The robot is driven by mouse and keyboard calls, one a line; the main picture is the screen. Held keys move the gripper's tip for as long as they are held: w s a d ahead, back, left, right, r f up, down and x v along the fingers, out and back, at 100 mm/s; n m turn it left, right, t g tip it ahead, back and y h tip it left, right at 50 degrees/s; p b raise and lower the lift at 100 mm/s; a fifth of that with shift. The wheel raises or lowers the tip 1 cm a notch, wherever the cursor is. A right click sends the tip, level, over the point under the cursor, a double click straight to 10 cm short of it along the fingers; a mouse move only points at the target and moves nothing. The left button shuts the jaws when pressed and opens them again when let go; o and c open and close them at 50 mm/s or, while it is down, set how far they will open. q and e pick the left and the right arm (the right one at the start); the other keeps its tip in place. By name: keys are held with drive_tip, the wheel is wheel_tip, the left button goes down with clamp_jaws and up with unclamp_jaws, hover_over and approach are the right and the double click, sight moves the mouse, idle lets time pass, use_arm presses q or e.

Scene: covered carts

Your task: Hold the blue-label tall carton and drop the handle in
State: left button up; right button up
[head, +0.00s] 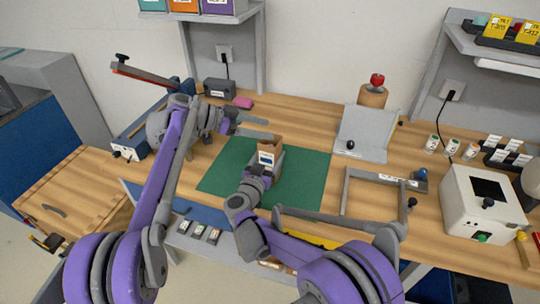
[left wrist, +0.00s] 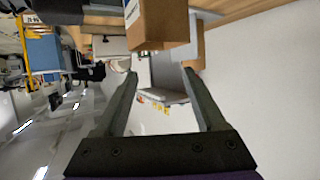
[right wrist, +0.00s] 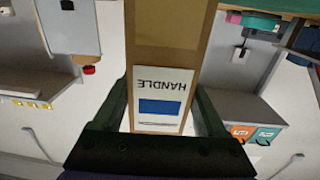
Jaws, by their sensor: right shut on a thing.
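The tall brown carton (head: 270,145) stands over the green mat (head: 305,183), with a white label and blue block on its side. My right gripper (head: 262,172) is shut on it from the near side. In the right wrist view the carton (right wrist: 170,35) fills the space between the fingers, and its label reads HANDLE, upside down. My left gripper (head: 262,126) is open and empty, just behind and left of the carton's top. In the left wrist view the carton (left wrist: 160,25) shows beyond the spread fingers. I cannot make out a loose handle with certainty.
A grey frame (head: 385,180) and a white box (head: 483,203) stand right of the mat. A tilted grey panel (head: 366,138) and a red-topped wooden block (head: 373,95) are behind. A wooden-topped cart (head: 85,190) is at the left. The mat's right part is clear.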

use_arm(q)
drive_tip(key=shift+a, duration=0.1)
drive_tip(key=v, duration=1.2)
use_arm(e)
drive_tip(key=o, duration=1.3)
drive_tip(key=v, duration=1.2)
drive_tip(key=shift+s, duration=0.1)
